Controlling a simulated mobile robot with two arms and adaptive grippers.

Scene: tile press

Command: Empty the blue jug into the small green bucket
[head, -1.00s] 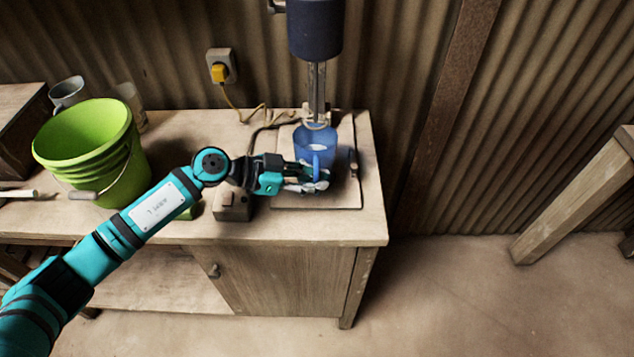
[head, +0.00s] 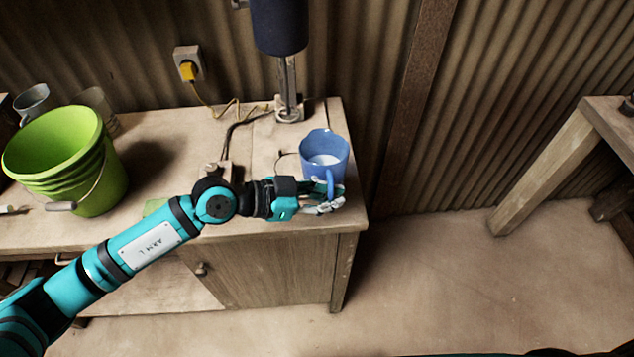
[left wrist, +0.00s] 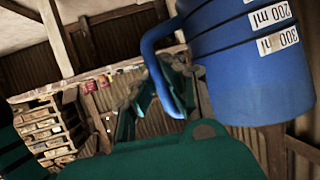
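The blue jug (head: 338,160) is upright, with pale contents inside. My left gripper (head: 328,199) is shut on its handle and appears to hold it above the front right of the bench. In the left wrist view the jug (left wrist: 240,80) shows 200 ml and 300 ml marks, and its handle passes between the fingers (left wrist: 165,92). A green bucket (head: 60,165) with a wire handle stands at the left of the bench; its inside bottom is hidden. A small green thing (head: 154,206) is mostly hidden behind my left arm. My right gripper is out of view.
A dark cylindrical machine with a metal rod (head: 288,85) stands at the back of the wooden bench (head: 180,140). A grey mug (head: 33,102) and a clear glass (head: 98,105) are behind the bucket. A yellow plug (head: 188,70) and cable run along the wall.

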